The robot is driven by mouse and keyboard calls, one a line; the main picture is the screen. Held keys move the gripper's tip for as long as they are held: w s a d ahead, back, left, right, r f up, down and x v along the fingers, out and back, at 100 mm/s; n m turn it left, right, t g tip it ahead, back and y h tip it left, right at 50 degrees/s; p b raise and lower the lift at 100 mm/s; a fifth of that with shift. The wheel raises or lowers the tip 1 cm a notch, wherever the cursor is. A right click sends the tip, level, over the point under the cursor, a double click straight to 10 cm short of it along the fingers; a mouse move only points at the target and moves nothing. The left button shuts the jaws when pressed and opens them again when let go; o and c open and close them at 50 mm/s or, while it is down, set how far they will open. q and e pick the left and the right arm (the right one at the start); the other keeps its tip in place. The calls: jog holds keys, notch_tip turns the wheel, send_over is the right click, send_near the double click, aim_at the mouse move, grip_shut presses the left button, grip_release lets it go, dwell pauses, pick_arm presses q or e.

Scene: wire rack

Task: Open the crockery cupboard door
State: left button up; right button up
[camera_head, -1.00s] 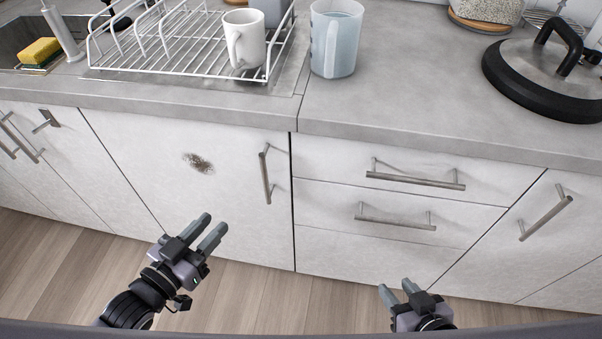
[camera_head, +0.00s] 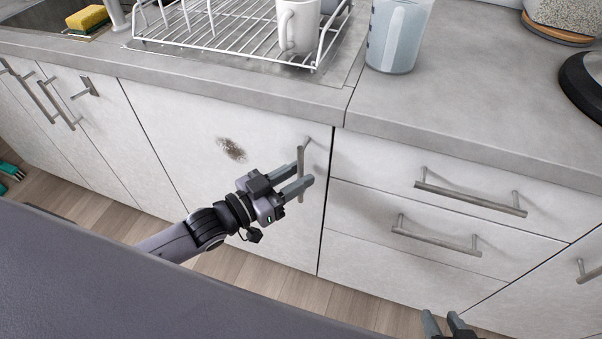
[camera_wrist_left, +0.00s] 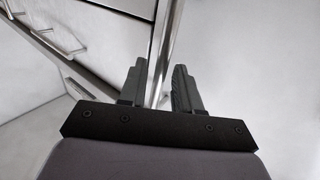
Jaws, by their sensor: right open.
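A white cupboard door (camera_head: 270,225) with a dark smudge stands closed under the counter. Its vertical bar handle (camera_head: 301,163) is near the door's right edge. My left gripper (camera_head: 304,178) is at this handle, with its fingers pointing right across it. In the left wrist view the handle bar (camera_wrist_left: 163,50) runs between the two open fingers (camera_wrist_left: 158,85), with a gap visible beside it. My right gripper (camera_head: 445,318) is open at the bottom edge, in front of the lower cabinets and apart from any handle; only its fingertips show.
Drawers with horizontal handles (camera_head: 470,198) adjoin the door on the right. More handled doors (camera_head: 60,105) are on the left. Floor shows below the door.

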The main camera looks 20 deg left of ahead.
pick_arm(q)
jog(key=shift+w+d, duration=0.4)
jog(key=shift+w, duration=0.15)
grip_shut()
jog(key=shift+s, duration=0.1)
